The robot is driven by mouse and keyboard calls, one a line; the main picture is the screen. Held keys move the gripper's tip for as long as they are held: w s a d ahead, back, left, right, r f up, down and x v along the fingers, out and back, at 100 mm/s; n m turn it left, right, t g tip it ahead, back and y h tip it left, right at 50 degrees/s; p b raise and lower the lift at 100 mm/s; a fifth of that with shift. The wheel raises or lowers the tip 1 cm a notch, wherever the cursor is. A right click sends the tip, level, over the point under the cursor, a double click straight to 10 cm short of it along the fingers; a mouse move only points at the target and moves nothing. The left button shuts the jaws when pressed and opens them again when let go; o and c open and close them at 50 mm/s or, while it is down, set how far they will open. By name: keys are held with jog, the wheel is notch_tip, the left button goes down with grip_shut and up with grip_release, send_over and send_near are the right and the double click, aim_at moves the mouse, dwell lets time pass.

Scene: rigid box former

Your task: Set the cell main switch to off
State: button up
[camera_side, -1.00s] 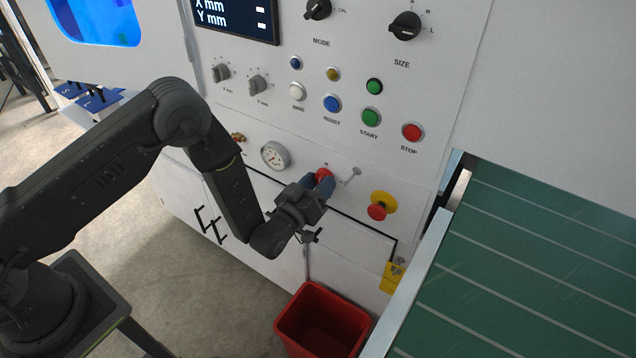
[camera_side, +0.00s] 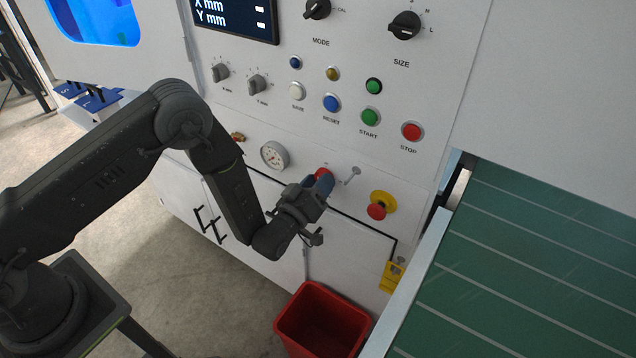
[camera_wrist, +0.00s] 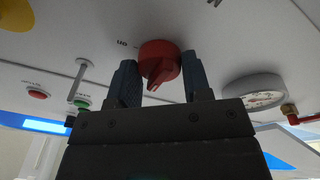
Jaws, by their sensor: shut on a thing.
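The main switch is a round red knob with a raised grip bar. In the side view the red knob (camera_side: 322,172) is on the lower white panel, partly hidden by my fingers. In the wrist view the red knob (camera_wrist: 158,60) sits between my two blue-grey fingers, its bar pointing towards me and slightly tilted. A small label, seen upside down and looking like ON, is beside it. My gripper (camera_side: 319,184) is at the panel, shut on the knob; it also shows in the wrist view (camera_wrist: 159,82).
A small metal hook (camera_side: 351,176) sticks out just right of the knob. A red emergency button on a yellow base (camera_side: 384,199) is further right. A pressure gauge (camera_side: 274,155) is to the left. A red bin (camera_side: 318,312) stands below, and a green conveyor (camera_side: 540,260) is at right.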

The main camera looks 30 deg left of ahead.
jog(key=o, duration=0.9)
jog(key=s, duration=0.4)
jog(key=s+f, duration=0.1)
jog(key=s, duration=0.4)
jog(key=s+f, duration=0.1)
jog(key=s, duration=0.3)
jog(key=shift+s, duration=0.35)
jog(key=w+a+r+m+g+h, duration=0.1)
jog(key=w+a+r+g, duration=0.2)
jog(key=r, duration=0.6)
jog(key=w+r+g, duration=0.2)
jog(key=r+g, duration=0.2)
jog(key=r, duration=0.5)
jog(key=s+a+r+m+g, duration=0.2)
jog(key=s+a+r, duration=0.1)
jog(key=s, duration=0.4)
jog(key=s+a+r+m+g, duration=0.2)
jog(key=s+a+r, duration=0.1)
jog(key=s, duration=0.5)
jog(key=s+a+r+m+g+y, duration=0.1)
jog(key=s+a+r+m+g, duration=0.1)
jog(key=s, duration=0.5)
jog(key=shift+s+a+r+g, duration=0.15)
jog(key=shift+a+r+g, duration=0.35)
jog(key=shift+a+r, duration=0.25)
